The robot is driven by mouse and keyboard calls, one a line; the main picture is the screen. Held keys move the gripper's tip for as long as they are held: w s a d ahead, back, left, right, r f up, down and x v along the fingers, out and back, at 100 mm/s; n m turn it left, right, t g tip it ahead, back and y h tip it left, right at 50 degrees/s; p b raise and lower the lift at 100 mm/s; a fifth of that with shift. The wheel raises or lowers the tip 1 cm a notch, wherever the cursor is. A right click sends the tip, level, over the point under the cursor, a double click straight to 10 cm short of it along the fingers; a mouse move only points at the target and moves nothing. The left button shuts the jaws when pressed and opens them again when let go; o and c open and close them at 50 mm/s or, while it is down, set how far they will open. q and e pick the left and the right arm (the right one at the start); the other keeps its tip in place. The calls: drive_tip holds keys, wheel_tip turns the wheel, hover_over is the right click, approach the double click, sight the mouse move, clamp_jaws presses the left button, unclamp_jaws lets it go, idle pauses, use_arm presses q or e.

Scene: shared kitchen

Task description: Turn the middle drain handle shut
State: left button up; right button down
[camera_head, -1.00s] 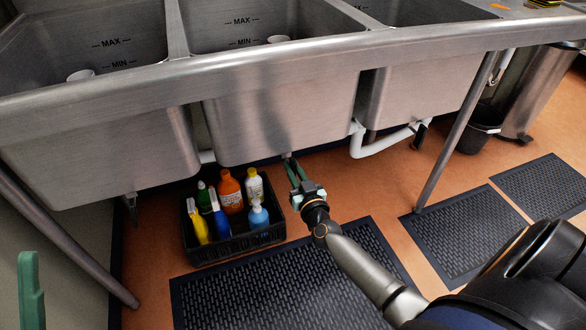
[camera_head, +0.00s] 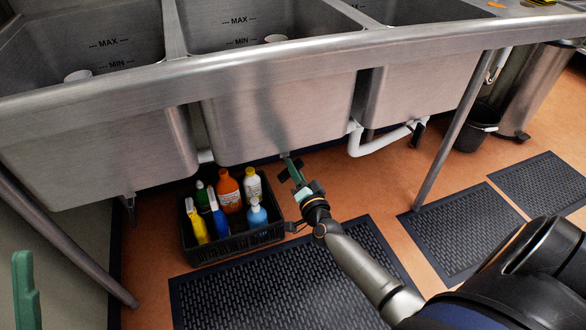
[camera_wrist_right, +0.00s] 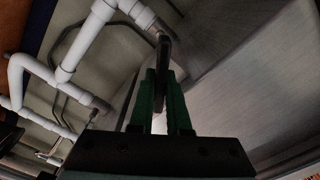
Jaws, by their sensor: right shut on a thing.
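The middle drain handle (camera_wrist_right: 163,52) is a thin dark bar under the middle sink basin (camera_head: 275,115). In the right wrist view it runs down between the green fingers of my right gripper (camera_wrist_right: 162,80), which is shut on it. In the head view my right gripper (camera_head: 291,168) reaches up to the front lower edge of the middle basin, and the handle is mostly hidden there. Part of my left gripper (camera_head: 26,290), a green finger, shows at the lower left edge, away from the sink; its opening cannot be seen.
A black crate (camera_head: 235,243) with several bottles stands on the floor left of my right gripper. White drain pipes (camera_head: 375,147) run under the right basin. A metal table leg (camera_head: 450,135) stands at the right. Black mats (camera_head: 270,290) cover part of the floor.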

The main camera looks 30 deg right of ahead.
drive_tip(key=m, duration=0.3)
drive_tip(key=shift+f+m+b, duration=0.15)
drive_tip(key=shift+m+b, duration=0.15)
drive_tip(key=shift+b, duration=0.05)
drive_tip(key=shift+f+m+b, duration=0.1)
drive_tip(key=shift+m+b, duration=0.25)
drive_tip(key=shift+m, duration=1.35)
drive_tip(key=c, duration=0.9)
unclamp_jaws()
drive_tip(key=shift+s, duration=0.15)
